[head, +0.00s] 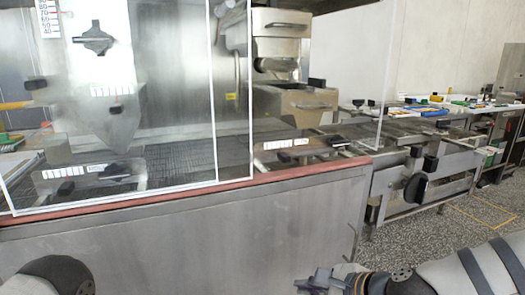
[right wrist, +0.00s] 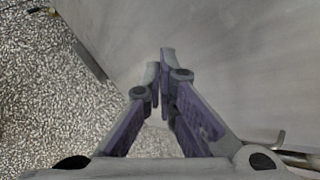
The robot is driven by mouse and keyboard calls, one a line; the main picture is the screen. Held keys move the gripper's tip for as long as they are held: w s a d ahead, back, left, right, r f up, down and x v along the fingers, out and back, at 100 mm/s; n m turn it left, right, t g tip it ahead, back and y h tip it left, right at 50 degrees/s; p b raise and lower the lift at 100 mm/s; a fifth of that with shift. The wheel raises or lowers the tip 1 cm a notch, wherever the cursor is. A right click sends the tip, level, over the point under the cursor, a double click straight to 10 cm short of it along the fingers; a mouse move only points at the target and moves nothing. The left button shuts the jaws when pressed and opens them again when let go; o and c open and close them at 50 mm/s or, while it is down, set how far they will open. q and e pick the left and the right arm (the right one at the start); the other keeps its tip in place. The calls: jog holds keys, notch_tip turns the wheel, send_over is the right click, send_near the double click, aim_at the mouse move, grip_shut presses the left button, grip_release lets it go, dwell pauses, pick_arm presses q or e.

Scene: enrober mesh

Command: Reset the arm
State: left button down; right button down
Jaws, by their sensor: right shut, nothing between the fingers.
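My right gripper (head: 316,282) is low in the head view, in front of the steel machine's front panel (head: 190,235). The right arm reaches in from the right edge. In the right wrist view the right gripper (right wrist: 159,68) has its two fingertips together, with nothing between them. Behind the fingers are a smooth grey panel (right wrist: 225,55) and the speckled floor (right wrist: 50,95). A dark rounded part of my left arm shows at the lower left of the head view. My left gripper is out of view.
A clear guard (head: 160,100) stands above the machine's reddish ledge (head: 200,194). At right is a lower steel frame with a black knob (head: 415,187). A bench with several coloured items stands farther back. Speckled floor (head: 420,240) lies open at right.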

jog(key=s+f+n+g+h, duration=0.1)
jog(key=s+f+n+g, duration=0.2)
jog(key=s+f+n, duration=0.55)
jog(key=s+f+n+g+h, duration=0.1)
jog(key=s+f+g, duration=0.35)
jog(key=s, duration=0.95)
pick_arm(q)
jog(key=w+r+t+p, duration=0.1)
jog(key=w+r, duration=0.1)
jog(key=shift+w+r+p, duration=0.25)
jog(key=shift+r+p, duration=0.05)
jog(key=shift+p, duration=0.1)
pick_arm(e)
jog(key=s+d+f+n+g+h, duration=0.1)
jog(key=s+d+n, duration=0.4)
jog(key=s, duration=0.5)
jog(key=s+d+f+n+g+h, duration=0.2)
jog(key=s+d+n, duration=0.3)
jog(key=s, duration=0.5)
jog(key=shift+s+d+h, duration=0.2)
jog(key=shift+d+h, duration=0.5)
jog(key=shift+d, duration=0.5)
jog(key=shift+f, duration=0.1)
